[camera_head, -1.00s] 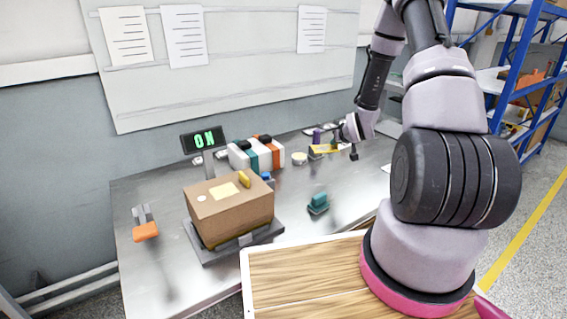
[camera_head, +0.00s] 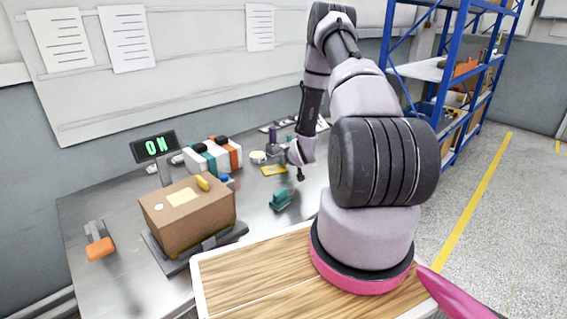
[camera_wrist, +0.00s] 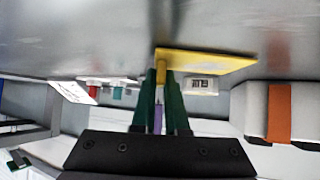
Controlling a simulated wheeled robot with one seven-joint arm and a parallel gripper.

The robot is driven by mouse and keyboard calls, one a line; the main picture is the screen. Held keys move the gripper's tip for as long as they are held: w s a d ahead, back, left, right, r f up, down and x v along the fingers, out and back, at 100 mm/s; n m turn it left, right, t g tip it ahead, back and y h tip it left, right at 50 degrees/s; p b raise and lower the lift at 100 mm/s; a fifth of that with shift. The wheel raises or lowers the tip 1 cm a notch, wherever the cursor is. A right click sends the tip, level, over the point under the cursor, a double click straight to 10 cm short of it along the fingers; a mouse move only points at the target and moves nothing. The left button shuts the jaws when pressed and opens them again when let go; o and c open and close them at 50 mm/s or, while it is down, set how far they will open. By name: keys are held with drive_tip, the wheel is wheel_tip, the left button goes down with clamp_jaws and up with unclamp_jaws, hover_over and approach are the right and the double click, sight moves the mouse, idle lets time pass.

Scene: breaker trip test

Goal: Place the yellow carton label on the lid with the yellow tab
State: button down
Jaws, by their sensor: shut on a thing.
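The brown carton (camera_head: 190,222) stands on a grey scale-like platform at the left of the bench. Its lid bears a raised yellow tab (camera_head: 202,184), a pale yellow square patch (camera_head: 184,197) and a small white disc. The flat yellow carton label (camera_head: 273,170) is farther back, right of the carton and apart from it. In the wrist view the label (camera_wrist: 210,64) is at the green fingertips of my gripper (camera_wrist: 160,78), which is shut on its near end. In the head view my wrist hides most of the fingers.
A lit "ON" display (camera_head: 155,146) stands behind the carton. A teal block (camera_head: 280,198) sits in front of the label. An orange-handled tool (camera_head: 100,248) lies left. Bare bench lies between.

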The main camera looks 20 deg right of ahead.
drive_tip(key=shift+f, duration=0.1)
drive_tip(key=c, duration=0.9)
unclamp_jaws()
drive_tip(key=shift+c, duration=0.2)
